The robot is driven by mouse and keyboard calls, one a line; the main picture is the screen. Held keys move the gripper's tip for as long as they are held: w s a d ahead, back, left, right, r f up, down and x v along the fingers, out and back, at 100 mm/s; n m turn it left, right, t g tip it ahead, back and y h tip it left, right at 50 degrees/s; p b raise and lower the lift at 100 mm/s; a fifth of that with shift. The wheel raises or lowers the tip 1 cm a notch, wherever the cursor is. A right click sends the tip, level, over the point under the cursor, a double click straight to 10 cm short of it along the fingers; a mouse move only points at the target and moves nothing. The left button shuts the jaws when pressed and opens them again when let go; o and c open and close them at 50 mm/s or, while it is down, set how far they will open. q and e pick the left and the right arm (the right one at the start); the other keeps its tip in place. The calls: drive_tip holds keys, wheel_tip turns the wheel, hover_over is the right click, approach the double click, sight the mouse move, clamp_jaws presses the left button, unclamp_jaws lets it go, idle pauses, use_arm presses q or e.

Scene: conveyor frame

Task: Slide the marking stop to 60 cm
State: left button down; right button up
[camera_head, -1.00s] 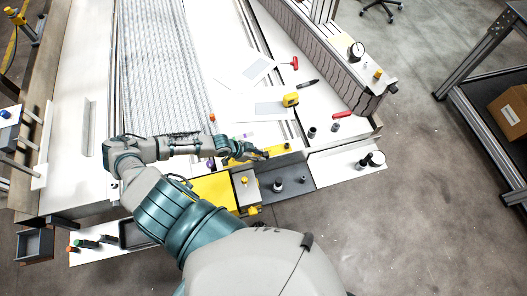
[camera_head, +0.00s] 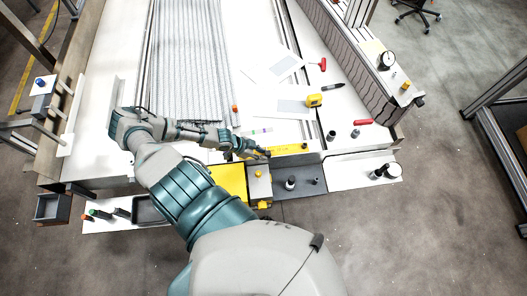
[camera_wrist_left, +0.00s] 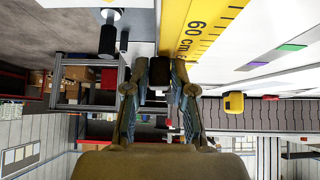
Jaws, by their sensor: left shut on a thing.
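My left gripper (camera_head: 262,154) is at the front edge of the white bench, by the yellow ruler (camera_head: 291,149). In the left wrist view my left gripper (camera_wrist_left: 161,76) is shut on a small dark block, which I take to be the marking stop (camera_wrist_left: 158,72). The fingers stand on both sides of it and hide part of it. The yellow ruler (camera_wrist_left: 197,30) beside it shows the printed mark "60 cm", just above and right of the fingertips in that view. In the head view the gripper hides the stop. My right gripper is not in view.
A yellow pad (camera_head: 228,180) and a grey block with a yellow knob (camera_head: 259,183) lie just in front of the gripper. A tape measure (camera_head: 314,100), papers (camera_head: 281,66) and a red-handled tool (camera_head: 362,122) lie on the bench to the right.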

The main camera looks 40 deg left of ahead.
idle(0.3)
use_arm(q)
drive_tip(key=shift+s+a+r, duration=0.15)
drive_tip(key=shift+s+a, duration=1.6)
drive_tip(key=shift+s, duration=0.1)
drive_tip(key=c, duration=0.9)
unclamp_jaws()
drive_tip(key=shift+s, duration=0.15)
